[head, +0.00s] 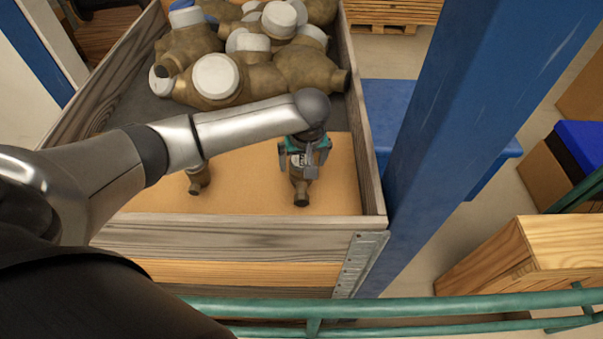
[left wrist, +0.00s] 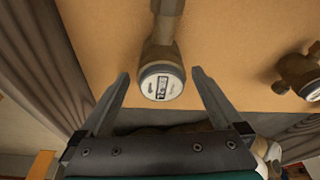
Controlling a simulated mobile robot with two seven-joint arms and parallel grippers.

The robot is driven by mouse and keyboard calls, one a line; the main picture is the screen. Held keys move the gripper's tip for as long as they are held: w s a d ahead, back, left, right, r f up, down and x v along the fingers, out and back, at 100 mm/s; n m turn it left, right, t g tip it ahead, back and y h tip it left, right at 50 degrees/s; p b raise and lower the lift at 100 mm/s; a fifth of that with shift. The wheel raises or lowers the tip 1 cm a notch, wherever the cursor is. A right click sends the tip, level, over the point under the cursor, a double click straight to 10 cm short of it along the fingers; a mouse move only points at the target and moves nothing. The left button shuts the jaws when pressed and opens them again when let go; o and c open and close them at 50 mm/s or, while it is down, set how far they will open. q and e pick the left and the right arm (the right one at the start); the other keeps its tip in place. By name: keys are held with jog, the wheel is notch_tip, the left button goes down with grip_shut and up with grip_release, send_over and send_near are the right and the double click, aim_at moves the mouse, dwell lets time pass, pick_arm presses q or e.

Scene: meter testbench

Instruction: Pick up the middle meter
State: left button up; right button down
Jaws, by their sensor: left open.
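A brown meter (head: 301,192) with a light round face lies on the cardboard sheet near the crate's front right. My left gripper (head: 305,166) is over it, pointing down, open and covering part of it. In the left wrist view the same meter (left wrist: 162,82) shows its printed dial between the two spread fingers, with no visible grip on it. A second brown meter (head: 199,180) lies to its left, partly hidden by my left arm. It also shows at the right edge of the left wrist view (left wrist: 303,72). I cannot tell which one is the middle meter. My right gripper is not in view.
Several brown meters with white or blue caps (head: 215,76) are piled at the crate's back. The wooden crate (head: 240,235) has raised walls around the cardboard (head: 245,190). A blue post (head: 470,110) stands close right of it. A green rail (head: 400,307) crosses the front.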

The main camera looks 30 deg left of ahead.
pick_arm(q)
jog(key=shift+b+x, duration=0.3)
jog(key=shift+x, duration=1.95)
jog(key=shift+w+a, duration=0.1)
jog(key=shift+a, duration=0.05)
jog(key=shift+c, duration=0.2)
grip_shut()
jog(key=shift+r, duration=0.15)
